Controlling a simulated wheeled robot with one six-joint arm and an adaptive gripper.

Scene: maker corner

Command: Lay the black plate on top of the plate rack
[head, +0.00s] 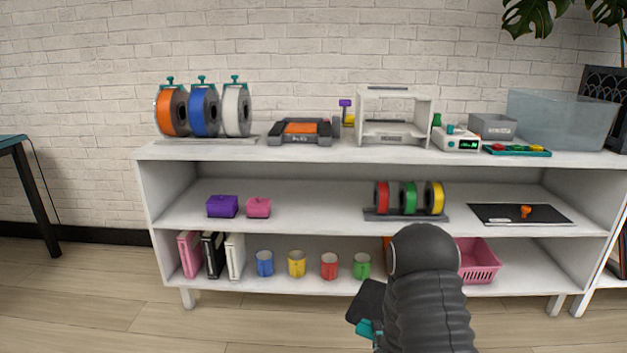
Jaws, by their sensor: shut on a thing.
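A black plate (369,298) is held at the end of my arm, low in the head view, in front of the shelf unit and tilted. My gripper (366,325), with teal parts showing, is shut on it at its lower edge. My dark arm hides part of the view to the right of it. A low dark grey stand (277,137) with an orange plate (300,128) on it sits on the top shelf; it looks like the plate rack, though I cannot be sure. The held plate is well below it and apart from it.
Spools (203,110) stand left of the stand, and a white frame-like machine (430,115) stands right of it. The middle shelf holds boxes, a spool holder (375,216) and a black mat (485,213). Mugs and a pink basket (480,262) fill the bottom shelf.

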